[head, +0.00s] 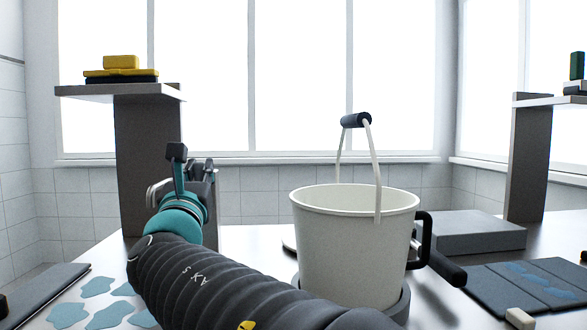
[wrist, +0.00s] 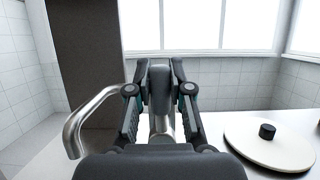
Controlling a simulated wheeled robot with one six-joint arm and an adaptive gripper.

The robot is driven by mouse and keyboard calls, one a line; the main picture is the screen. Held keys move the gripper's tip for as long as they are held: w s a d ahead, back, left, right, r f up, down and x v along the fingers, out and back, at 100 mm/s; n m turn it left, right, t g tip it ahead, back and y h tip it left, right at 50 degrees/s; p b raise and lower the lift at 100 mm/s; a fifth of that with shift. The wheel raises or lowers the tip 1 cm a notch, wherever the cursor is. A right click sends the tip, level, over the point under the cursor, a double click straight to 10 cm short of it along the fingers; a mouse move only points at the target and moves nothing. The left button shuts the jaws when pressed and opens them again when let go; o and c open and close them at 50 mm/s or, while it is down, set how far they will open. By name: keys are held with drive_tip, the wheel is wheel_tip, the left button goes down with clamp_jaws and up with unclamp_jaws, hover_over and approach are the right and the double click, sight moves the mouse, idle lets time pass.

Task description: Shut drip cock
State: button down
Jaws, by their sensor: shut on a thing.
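The drip cock shows in the wrist view as a dark grey upright lever (wrist: 160,92) above a short metal barrel, with a curved metal spout (wrist: 88,118) on its left. My gripper (wrist: 160,72) has one finger on each side of the lever and is shut on it. In the head view my gripper (head: 204,170) is at the far end of my arm, left of the bucket. The curved spout (head: 156,194) shows beside it, and the lever is hidden there by my wrist and gripper.
A white bucket (head: 345,240) with a raised handle stands right of my arm. A pale round lid (wrist: 262,146) with a black knob lies right of the cock. A dark pillar (head: 145,150) rises behind. Dark mats (head: 525,285) and a grey slab (head: 468,232) lie at right.

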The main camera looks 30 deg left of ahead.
drive_tip(key=shift+s, duration=0.1)
drive_tip(key=c, duration=1)
unclamp_jaws()
drive_tip(key=shift+a, duration=0.1)
drive_tip(key=shift+c, duration=0.2)
drive_tip(key=v, duration=1.2)
